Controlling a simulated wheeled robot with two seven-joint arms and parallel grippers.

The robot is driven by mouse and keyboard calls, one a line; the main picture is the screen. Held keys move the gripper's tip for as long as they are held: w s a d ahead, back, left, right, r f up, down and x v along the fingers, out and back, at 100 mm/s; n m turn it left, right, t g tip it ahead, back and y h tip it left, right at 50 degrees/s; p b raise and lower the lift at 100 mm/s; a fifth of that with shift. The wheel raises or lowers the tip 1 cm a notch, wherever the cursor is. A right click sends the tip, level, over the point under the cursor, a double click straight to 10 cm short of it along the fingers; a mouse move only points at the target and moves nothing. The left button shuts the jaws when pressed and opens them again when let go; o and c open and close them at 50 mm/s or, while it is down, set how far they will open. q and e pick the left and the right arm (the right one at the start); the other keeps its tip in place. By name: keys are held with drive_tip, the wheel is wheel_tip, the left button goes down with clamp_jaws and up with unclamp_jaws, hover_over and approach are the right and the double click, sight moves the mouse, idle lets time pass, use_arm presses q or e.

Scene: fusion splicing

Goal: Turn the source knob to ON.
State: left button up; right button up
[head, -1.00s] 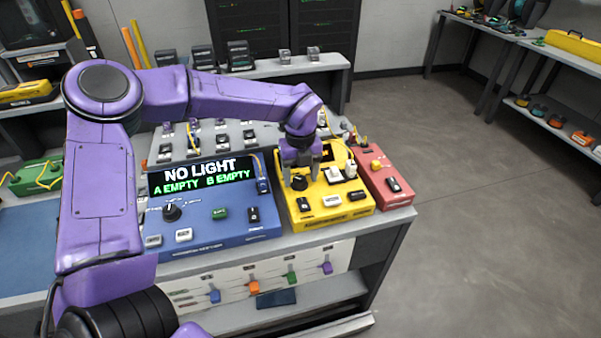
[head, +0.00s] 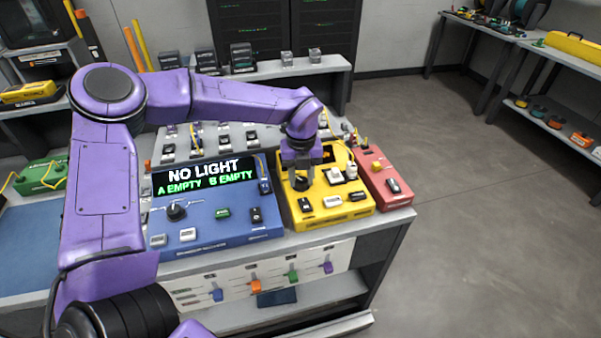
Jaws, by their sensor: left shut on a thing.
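The yellow box (head: 332,211) sits on the bench, right of the blue box. A black knob (head: 300,184) stands at its left side, taken here as the source knob. My left gripper (head: 300,174) reaches down over this knob from above, and its jaws are shut on it. The fingers hide much of the knob, so its pointer and any ON mark cannot be read. The blue box (head: 203,234) has a display (head: 211,176) reading "NO LIGHT, A EMPTY, B EMPTY". My right gripper is not in view.
The blue box has its own black knob (head: 177,211). A red box (head: 382,176) stands close on the right of the yellow box. Behind are rows of small parts and plugs. A green case (head: 42,176) lies at the far left. Open floor (head: 480,230) is at the right.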

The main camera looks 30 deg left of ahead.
sight(301, 179)
use_arm(q)
drive_tip(key=m+p, duration=0.2)
drive_tip(key=m, duration=0.1)
drive_tip(key=shift+r+m, duration=0.2)
drive_tip(key=shift+m, duration=0.1)
drive_tip(key=m+p, duration=0.3)
drive_tip(key=m, duration=0.1)
drive_tip(key=shift+m, duration=0.3)
drive_tip(key=m+p, duration=0.2)
drive_tip(key=m, duration=0.2)
drive_tip(key=shift+p, duration=0.4)
drive_tip(key=shift+w+m+p, duration=0.1)
drive_tip(key=shift+m+p, duration=0.75)
drive_tip(key=shift+m, duration=1.15)
drive_tip(key=o, duration=1)
drive_tip(key=shift+f, duration=0.1)
drive_tip(key=shift+o, duration=0.2)
wheel_tip(301, 179, up, 10)
drive_tip(key=b, duration=0.1)
drive_tip(key=shift+r+b, duration=0.25)
drive_tip(key=shift+b, duration=0.1)
